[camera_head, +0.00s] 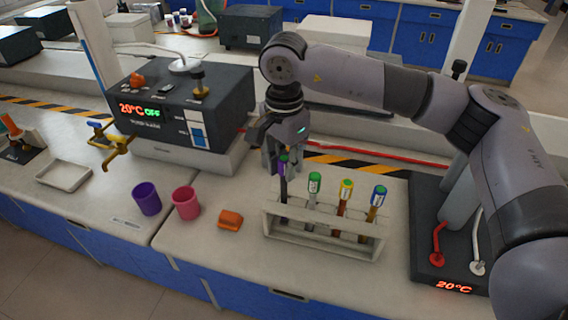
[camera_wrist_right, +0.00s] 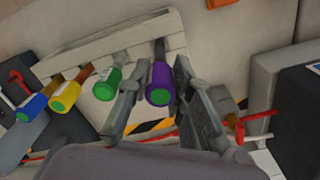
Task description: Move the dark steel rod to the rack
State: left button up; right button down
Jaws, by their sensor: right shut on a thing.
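My right gripper (camera_head: 283,160) points down over the left end of the pale rack (camera_head: 318,238). It is shut on a dark rod (camera_head: 283,188) with a purple sleeve and a green end. In the right wrist view the purple-sleeved rod (camera_wrist_right: 160,82) sits between the two fingers, its dark shaft running toward the rack. The rod is near upright at the leftmost place of the rack. How deep its lower end sits is unclear. My left gripper is out of view.
Rods with green (camera_head: 314,184), yellow (camera_head: 346,189) and blue (camera_head: 378,196) sleeves stand in the rack. An orange block (camera_head: 230,220), a pink cup (camera_head: 186,203) and a purple cup (camera_head: 146,198) are left of it. A water bath (camera_head: 185,105) stands behind left, a hotplate (camera_head: 425,215) right.

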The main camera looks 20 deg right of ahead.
jog(key=shift+f, duration=0.1)
jog(key=shift+f+b, duration=1.1)
jog(key=shift+f, duration=0.15)
jog(key=c, duration=1.4)
grip_release()
jog(key=shift+o, duration=0.6)
jog(key=o, duration=0.3)
jog(key=shift+r, duration=0.2)
jog(key=shift+r+p, duration=1.95)
jog(key=shift+r, duration=1.45)
